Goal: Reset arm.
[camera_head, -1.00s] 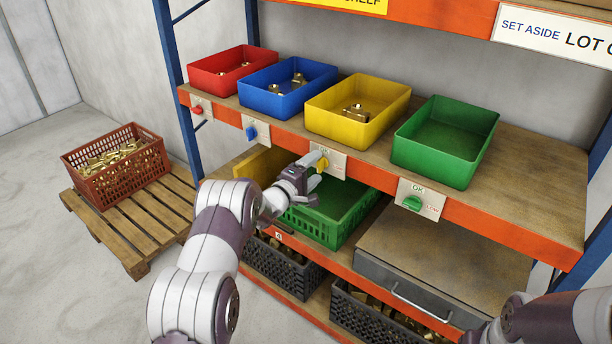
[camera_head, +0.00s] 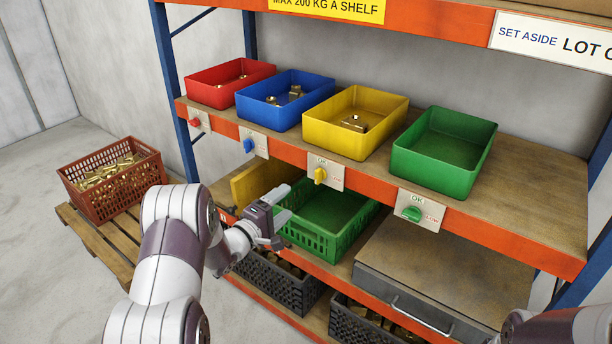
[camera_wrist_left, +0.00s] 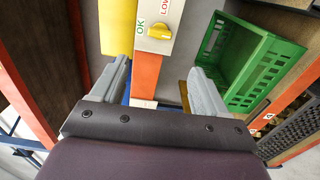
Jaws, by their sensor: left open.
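My left gripper (camera_head: 283,213) is open and empty in the head view, in front of the shelf's orange edge, below and left of the yellow knob (camera_head: 320,175). The knob sits on a plate marked OK and LOW under the yellow bin (camera_head: 340,139). In the left wrist view both fingers (camera_wrist_left: 162,88) stand wide apart, with the yellow knob (camera_wrist_left: 159,31) beyond them and untouched. The green knob (camera_head: 412,213), blue knob (camera_head: 249,146) and red knob (camera_head: 195,122) are on similar plates. My right arm shows at the lower right; its gripper is out of view.
A green crate (camera_head: 314,241) stands on the lower shelf close behind my left gripper. Red (camera_head: 205,97), blue (camera_head: 268,115) and green (camera_head: 436,177) bins stand on the upper shelf. A red-brown crate of brass parts (camera_head: 118,201) stands on the pallet (camera_head: 92,241) at left.

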